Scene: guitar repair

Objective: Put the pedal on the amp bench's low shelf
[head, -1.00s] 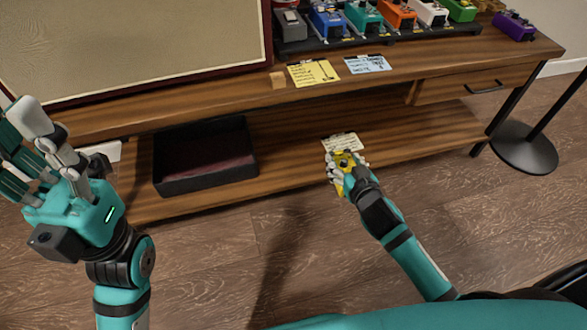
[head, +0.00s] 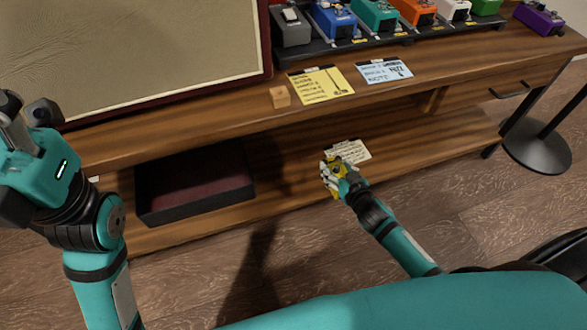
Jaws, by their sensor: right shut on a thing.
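A yellow pedal (head: 331,188) is in my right gripper (head: 330,172), whose fingers are shut around it. The gripper and pedal are at the front edge of the amp bench's low shelf (head: 415,130), just in front of a cream card lying there. I cannot tell whether the pedal touches the shelf. My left gripper (head: 25,115) is at the left edge of the view, far from the pedal; its fingers are partly cut off by the frame.
A black open tray (head: 195,208) takes up the left of the shelf. The cream card (head: 352,150) lies mid-shelf; bare wood stretches right of it. Several pedals stand on a board (head: 350,44) on the bench top, above yellow and blue notes. A round stand base (head: 537,147) is at right.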

